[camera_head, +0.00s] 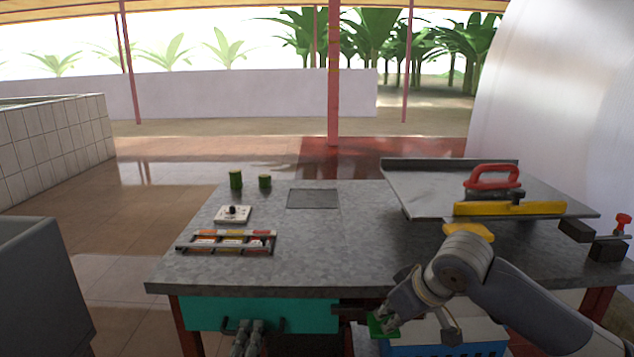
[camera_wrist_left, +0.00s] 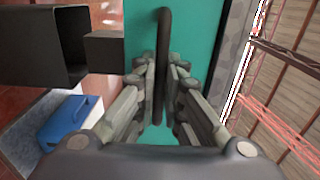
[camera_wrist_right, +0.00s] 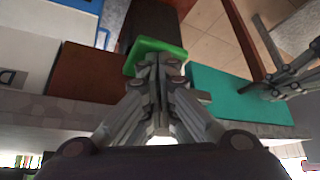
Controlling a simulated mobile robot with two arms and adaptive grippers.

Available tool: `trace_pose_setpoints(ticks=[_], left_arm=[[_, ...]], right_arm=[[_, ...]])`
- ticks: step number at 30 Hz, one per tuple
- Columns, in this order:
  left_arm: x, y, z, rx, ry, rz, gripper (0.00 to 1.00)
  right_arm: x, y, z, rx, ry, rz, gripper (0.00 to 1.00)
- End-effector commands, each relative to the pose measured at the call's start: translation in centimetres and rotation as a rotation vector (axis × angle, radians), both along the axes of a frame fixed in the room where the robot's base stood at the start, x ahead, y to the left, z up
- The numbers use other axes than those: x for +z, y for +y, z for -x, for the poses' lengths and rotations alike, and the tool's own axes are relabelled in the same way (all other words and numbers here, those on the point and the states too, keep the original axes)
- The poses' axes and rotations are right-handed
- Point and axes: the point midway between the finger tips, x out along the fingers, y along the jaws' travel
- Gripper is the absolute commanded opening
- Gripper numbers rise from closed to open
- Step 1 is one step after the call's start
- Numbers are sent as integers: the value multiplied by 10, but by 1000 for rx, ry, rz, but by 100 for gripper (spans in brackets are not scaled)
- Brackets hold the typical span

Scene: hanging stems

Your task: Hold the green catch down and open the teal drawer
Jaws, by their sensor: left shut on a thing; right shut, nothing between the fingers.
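The teal drawer (camera_head: 300,313) is under the left part of the grey table; its front looks flush with the table frame. Its dark bar handle (camera_wrist_left: 164,60) runs between the fingers of my left gripper (camera_wrist_left: 163,78), which is shut on it. In the head view my left gripper (camera_head: 247,338) shows at the bottom edge, below the handle. The green catch (camera_head: 377,325) sits right of the drawer. My right gripper (camera_wrist_right: 158,62) is shut and empty, its fingertips against the green catch (camera_wrist_right: 150,46). Whether the catch is pressed down, I cannot tell.
The grey tabletop (camera_head: 330,255) carries a tray of small packets (camera_head: 228,242), a white switch box (camera_head: 233,214), two green cylinders (camera_head: 236,179) and a metal plate with a red-handled tool (camera_head: 493,178). A blue-and-white box (camera_head: 470,335) stands below the table at right. A grey bin (camera_head: 40,290) stands at left.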

Motion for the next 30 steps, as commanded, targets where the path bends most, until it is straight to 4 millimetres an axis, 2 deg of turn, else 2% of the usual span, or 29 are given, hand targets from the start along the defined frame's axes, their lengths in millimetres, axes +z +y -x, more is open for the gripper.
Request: trace_pose_setpoints(ticks=[17,18,21,22,30], left_arm=[[-1,0,24,0,3,0,0],[-1,0,24,0,2,0,14],[-1,0,23,0,2,0,36],[-1,0,23,0,2,0,40],[0,0,23,0,1,0,40]], right_arm=[[-2,0,1,0,3,2,0],[-2,0,1,1,4,1,0],[-2,0,1,1,4,1,0],[-2,0,1,1,4,1,0],[-2,0,1,1,4,1,0]])
